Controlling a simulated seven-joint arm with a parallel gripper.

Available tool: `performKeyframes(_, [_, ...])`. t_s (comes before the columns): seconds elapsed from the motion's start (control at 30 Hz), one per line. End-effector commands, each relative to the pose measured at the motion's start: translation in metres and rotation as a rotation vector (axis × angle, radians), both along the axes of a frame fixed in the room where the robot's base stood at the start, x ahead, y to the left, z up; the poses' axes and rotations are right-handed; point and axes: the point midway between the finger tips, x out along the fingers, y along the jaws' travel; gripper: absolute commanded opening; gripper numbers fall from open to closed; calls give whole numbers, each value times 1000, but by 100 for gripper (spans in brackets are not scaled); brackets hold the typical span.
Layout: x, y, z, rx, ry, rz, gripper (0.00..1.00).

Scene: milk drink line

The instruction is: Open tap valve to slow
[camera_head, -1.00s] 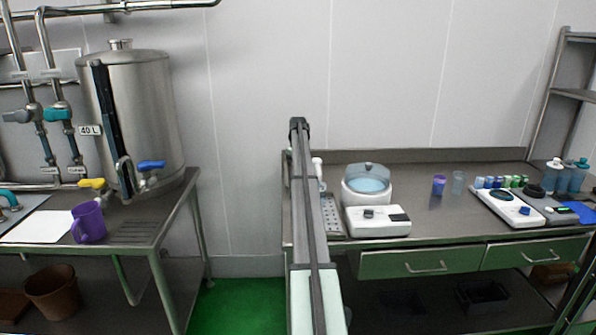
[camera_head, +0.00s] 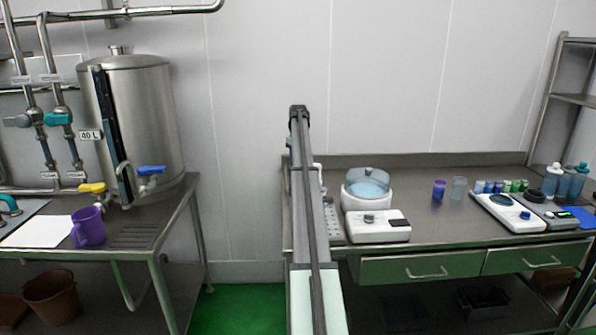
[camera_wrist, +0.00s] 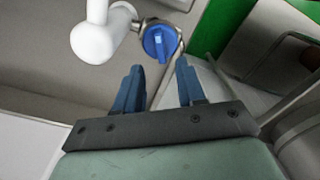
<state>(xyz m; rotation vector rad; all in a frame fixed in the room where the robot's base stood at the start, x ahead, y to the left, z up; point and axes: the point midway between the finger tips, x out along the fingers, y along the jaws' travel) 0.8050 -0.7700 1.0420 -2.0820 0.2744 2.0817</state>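In the wrist view a round blue tap knob (camera_wrist: 160,42) with a lighter raised grip sits in a metal ring, close to a white pipe end (camera_wrist: 94,40). My gripper (camera_wrist: 160,72) has its two blue fingers spread apart with nothing between them. The knob shows just past the fingertips, roughly centred on the gap; I see no contact. In the head view my arm runs up the middle and hides most of the tap area. Another valve with a blue handle (camera_head: 151,170) is on the steel tank (camera_head: 140,115) at left.
A yellow-handled valve (camera_head: 92,187) and a purple mug (camera_head: 88,226) are on the left bench. The right bench (camera_head: 420,220) holds a covered white device (camera_head: 368,190), cups and bottles. A gap with green floor (camera_head: 245,297) separates the benches.

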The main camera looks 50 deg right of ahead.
Motion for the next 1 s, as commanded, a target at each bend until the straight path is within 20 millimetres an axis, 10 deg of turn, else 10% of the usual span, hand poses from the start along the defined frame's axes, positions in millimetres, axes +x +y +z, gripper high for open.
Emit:
performKeyframes(0.4, [0,0,59,0,0,0,39])
performKeyframes(1.0, [0,0,65,0,0,0,39])
